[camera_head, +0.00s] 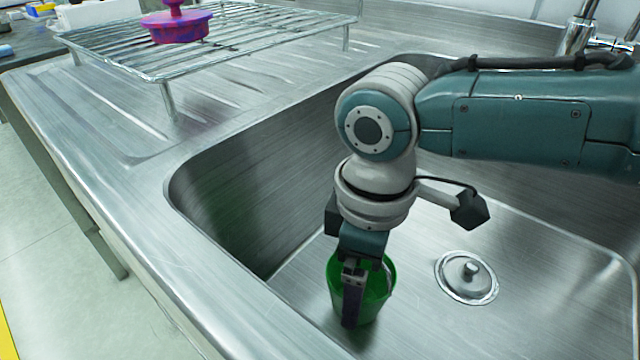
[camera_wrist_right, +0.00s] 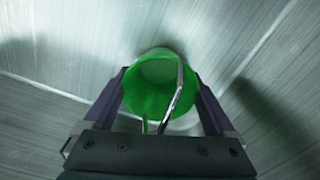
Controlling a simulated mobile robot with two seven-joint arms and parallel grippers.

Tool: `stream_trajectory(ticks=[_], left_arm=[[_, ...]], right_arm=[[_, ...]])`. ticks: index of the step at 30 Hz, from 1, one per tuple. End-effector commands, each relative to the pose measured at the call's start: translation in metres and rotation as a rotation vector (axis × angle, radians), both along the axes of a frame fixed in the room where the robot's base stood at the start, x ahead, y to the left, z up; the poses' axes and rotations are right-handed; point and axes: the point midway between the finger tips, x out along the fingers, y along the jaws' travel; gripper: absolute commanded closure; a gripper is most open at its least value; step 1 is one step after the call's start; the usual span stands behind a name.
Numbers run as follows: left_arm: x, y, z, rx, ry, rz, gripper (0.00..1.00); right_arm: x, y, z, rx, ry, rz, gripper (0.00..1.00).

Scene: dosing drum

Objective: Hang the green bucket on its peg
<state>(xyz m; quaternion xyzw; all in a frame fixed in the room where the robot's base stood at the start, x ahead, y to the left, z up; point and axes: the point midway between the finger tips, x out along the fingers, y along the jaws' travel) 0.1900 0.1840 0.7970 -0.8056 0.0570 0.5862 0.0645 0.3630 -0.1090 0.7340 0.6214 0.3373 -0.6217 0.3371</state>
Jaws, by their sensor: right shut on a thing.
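The green bucket (camera_head: 378,290) is low in the steel sink, near its front wall. My right gripper (camera_head: 353,300) reaches down to it from above, with one dark finger in front of the bucket. In the right wrist view the green bucket (camera_wrist_right: 150,75) sits between the two fingers of my right gripper (camera_wrist_right: 160,90), which is shut on it. Its thin metal handle crosses the opening. Whether its base touches the sink floor is unclear. No peg can be made out. My left gripper is not in view.
The sink (camera_head: 300,270) has steep walls around the bucket, and a drain plug (camera_head: 467,277) lies to the right. A wire rack (camera_head: 230,40) with a purple lidded thing (camera_head: 178,28) stands on the drainboard at the back left. A tap (camera_head: 580,30) is at the back right.

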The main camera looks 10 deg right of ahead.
Motion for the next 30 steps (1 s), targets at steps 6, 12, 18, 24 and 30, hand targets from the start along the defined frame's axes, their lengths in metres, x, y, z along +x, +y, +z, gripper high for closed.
stream_trajectory(ticks=[6,12,18,24,30], left_arm=[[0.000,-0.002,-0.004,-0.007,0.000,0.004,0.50],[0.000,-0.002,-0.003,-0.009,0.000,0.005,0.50],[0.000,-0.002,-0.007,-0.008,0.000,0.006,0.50],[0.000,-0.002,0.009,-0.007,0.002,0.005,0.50],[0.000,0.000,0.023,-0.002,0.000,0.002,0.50]], right_arm=[[0.000,0.000,-0.005,-0.001,0.001,-0.001,0.64],[0.000,0.000,-0.004,-0.001,0.001,0.000,0.00],[0.001,0.000,-0.005,-0.001,-0.001,0.001,0.00],[0.001,0.001,0.029,0.001,-0.003,0.001,0.00],[0.004,0.007,0.070,0.002,-0.002,0.000,0.00]])
